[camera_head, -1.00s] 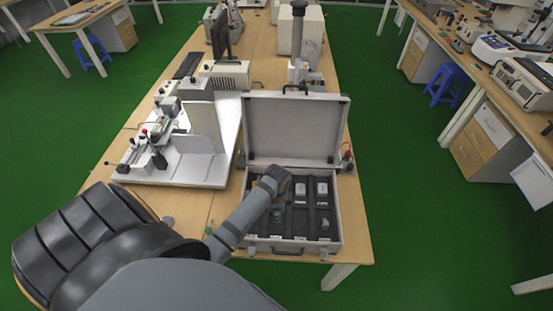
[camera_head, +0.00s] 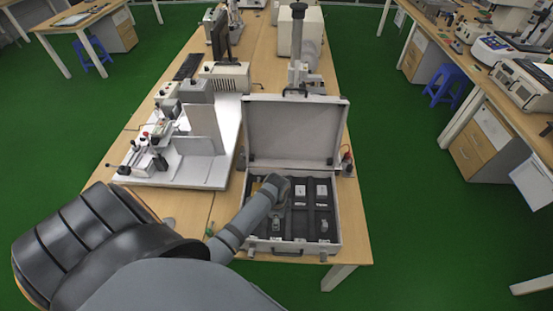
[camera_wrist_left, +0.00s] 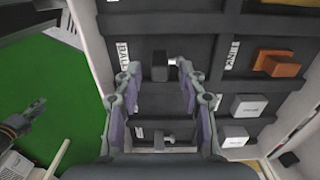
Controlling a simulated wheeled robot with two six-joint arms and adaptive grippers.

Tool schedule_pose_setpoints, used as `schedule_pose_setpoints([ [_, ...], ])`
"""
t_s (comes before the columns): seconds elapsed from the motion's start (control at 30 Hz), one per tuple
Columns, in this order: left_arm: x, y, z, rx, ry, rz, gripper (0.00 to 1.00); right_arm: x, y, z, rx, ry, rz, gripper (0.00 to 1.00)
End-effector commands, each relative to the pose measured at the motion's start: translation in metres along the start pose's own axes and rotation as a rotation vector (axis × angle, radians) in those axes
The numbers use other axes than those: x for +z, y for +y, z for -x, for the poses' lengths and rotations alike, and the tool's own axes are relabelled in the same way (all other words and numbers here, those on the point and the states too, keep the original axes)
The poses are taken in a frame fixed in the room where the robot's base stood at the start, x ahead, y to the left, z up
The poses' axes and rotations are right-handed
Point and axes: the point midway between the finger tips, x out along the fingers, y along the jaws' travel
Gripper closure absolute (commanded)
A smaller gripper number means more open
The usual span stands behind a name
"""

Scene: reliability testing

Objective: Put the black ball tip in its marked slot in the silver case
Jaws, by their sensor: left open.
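The open silver case (camera_head: 337,215) lies on the wooden bench with its lid (camera_head: 291,130) raised at the back. Its black insert is divided into slots. My left gripper (camera_head: 284,186) is inside the case; its fingers are hard to make out in the head view. In the left wrist view the gripper (camera_wrist_left: 160,85) is open, its fingers apart. A small black block, apparently the black ball tip (camera_wrist_left: 160,66), sits between and just beyond the fingertips, beside a white label reading "BALL" (camera_wrist_left: 123,55). No finger clearly touches it. My right gripper is out of view.
Other slots hold an orange block (camera_wrist_left: 280,63) and pale blocks (camera_wrist_left: 248,105). A white-based apparatus (camera_head: 180,160) stands left of the case. A small red-topped bottle (camera_head: 347,160) stands right of it. The bench's front edge lies close before the case.

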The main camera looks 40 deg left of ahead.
Motion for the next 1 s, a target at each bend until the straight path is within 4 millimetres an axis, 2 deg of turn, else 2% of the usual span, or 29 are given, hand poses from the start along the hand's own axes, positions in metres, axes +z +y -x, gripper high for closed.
schedule_pose_setpoints([
  [0.17,0.0,-0.001,0.021,-0.005,0.003,-0.001,0.59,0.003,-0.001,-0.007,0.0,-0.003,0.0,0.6],
  [0.4,0.0,-0.002,0.08,-0.006,0.003,-0.001,0.59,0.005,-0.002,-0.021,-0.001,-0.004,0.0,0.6],
  [0.6,0.0,-0.001,0.113,-0.003,0.001,0.0,0.59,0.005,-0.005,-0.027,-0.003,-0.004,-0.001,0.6],
  [0.73,0.0,0.0,0.121,-0.001,0.0,-0.001,0.59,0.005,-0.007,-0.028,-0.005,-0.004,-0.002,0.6],
  [1.0,0.0,0.0,0.122,0.0,0.0,0.0,0.59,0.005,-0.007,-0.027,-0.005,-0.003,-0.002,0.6],
])
